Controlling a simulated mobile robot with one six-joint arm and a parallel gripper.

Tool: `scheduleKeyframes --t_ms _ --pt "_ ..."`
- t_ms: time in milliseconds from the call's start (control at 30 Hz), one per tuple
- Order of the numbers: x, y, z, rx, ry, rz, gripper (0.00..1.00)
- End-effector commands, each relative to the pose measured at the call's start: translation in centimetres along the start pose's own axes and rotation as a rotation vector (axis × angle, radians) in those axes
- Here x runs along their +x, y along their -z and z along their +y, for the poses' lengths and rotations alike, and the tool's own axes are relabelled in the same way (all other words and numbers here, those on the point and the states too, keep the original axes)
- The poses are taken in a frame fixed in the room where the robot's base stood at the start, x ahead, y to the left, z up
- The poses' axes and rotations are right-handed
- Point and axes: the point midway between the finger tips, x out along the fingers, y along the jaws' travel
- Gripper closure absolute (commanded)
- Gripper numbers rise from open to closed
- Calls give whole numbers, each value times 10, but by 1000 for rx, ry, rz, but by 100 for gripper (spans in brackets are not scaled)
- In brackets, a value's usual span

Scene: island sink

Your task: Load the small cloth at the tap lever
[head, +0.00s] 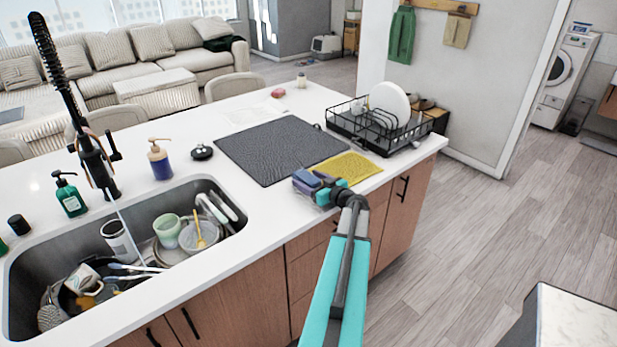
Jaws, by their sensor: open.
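A yellow cloth (352,167) lies flat on the white counter, partly next to the dark drying mat. It is the small cloth in view. My gripper (318,186) is open at the counter's front edge, just left of and in front of the cloth. A blue-purple piece (306,180) shows at its end; I cannot tell whether it is a separate object. The black tap (96,165) stands behind the sink at the left, with its lever (115,146) on the right side. No cloth shows at the lever.
The sink (225,233) holds cups, bowls and utensils. A thin pale line runs from the tap into it. A soap pump (160,160), green bottle (70,196) and black round item (202,152) stand behind. A dish rack (380,128) with plates is right of the dark mat (281,150).

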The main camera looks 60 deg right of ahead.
Motion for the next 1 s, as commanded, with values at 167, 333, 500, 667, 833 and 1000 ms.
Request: scheduleKeyframes --t_ms 167,333,500,667,833,1000 --pt "10 0 1 -1 0 -1 31" --pt "10 0 0 -1 0 -1 31" --pt "10 0 0 -1 0 -1 31" --pt "10 0 0 -1 1 0 31" --pt "11 0 -1 -1 1 -1 48" --pt "11 0 -1 -1 1 0 75"
